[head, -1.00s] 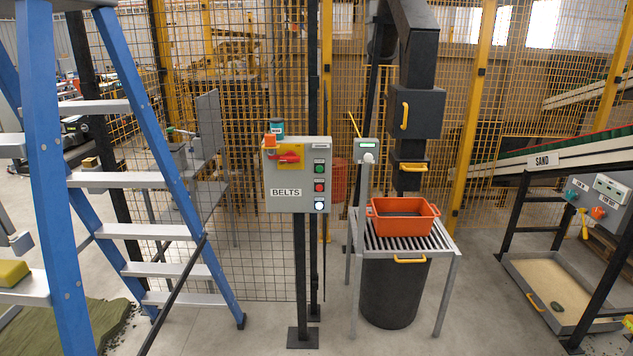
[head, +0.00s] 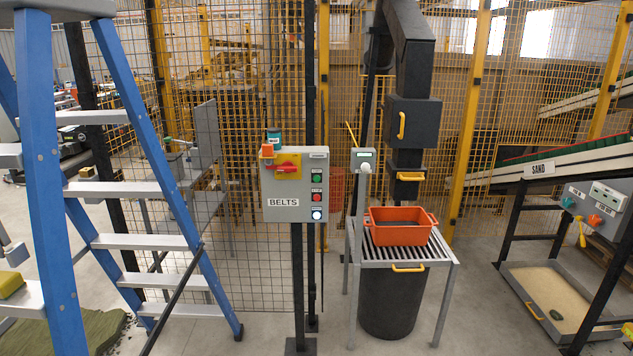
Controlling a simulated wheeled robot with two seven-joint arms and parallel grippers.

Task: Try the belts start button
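The grey BELTS box (head: 285,215) stands on a dark post in the middle of the head view. On its right side are a green button (head: 317,178), a red button (head: 317,196) and a lit white button (head: 317,214), one above another. A red rotary handle on a yellow plate (head: 286,165) is at its upper middle, with an orange piece (head: 267,151) at the top left corner. Neither of my grippers is in view.
A blue stepladder (head: 42,180) stands at the left. Right of the box, an orange tub (head: 397,233) sits on a slatted grey stand over a black bin (head: 388,305). A yellow mesh fence is behind. The sand conveyor and tray (head: 545,275) are at right.

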